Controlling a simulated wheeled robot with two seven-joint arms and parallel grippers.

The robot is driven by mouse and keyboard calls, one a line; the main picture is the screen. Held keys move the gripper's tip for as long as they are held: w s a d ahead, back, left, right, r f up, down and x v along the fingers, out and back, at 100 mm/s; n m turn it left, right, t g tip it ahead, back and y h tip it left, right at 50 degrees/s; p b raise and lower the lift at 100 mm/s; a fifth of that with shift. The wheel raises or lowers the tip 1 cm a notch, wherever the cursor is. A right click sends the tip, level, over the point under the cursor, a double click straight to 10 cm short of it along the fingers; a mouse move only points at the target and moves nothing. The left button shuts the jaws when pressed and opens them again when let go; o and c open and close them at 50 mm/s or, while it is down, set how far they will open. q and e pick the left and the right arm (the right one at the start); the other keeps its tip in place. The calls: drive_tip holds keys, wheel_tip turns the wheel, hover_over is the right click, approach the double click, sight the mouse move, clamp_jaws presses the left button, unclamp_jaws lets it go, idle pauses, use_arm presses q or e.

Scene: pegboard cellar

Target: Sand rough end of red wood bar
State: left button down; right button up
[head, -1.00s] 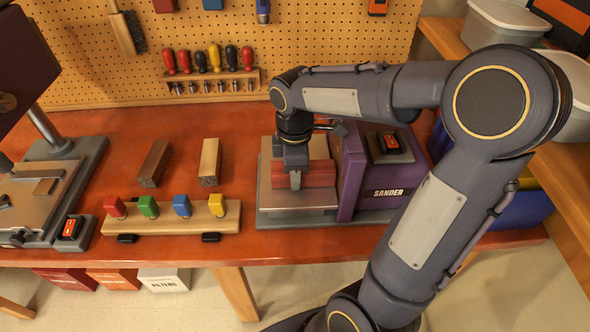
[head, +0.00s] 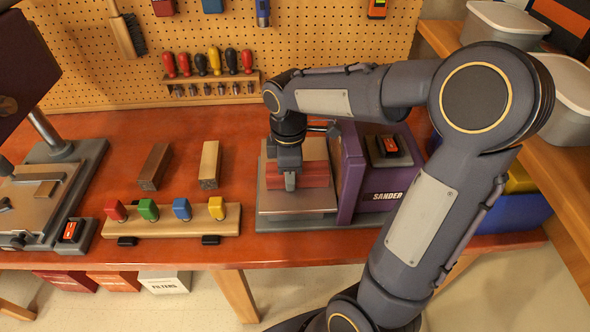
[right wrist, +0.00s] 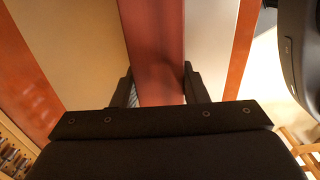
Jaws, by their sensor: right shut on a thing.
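The red wood bar (head: 316,174) lies crosswise at the grey work table (head: 275,205) of the purple sander (head: 350,175). My right gripper (head: 290,180) comes down from above and is shut on the bar near its middle. In the right wrist view the bar (right wrist: 158,45) runs between the two fingers of my right gripper (right wrist: 160,82). The bar's right end points at the sander's purple housing; I cannot tell whether it touches. The state of that end is too small to see. My left gripper is not in view.
A brown bar (head: 153,167) and a tan bar (head: 209,165) lie left of the sander. A wooden strip (head: 160,226) with several coloured blocks is in front of them. A grey-based machine (head: 85,165) stands at far left. A red switch (head: 389,146) sits on the sander.

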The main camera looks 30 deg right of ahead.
drive_tip(key=shift+w+a, duration=0.35)
drive_tip(key=shift+a, duration=0.25)
drive_tip(key=shift+w+a, duration=0.3)
drive_tip(key=shift+a, duration=0.25)
wheel_tip(320, 180, up, 9)
drive_tip(key=p, duration=0.8)
drive_tip(key=shift+r, duration=0.1)
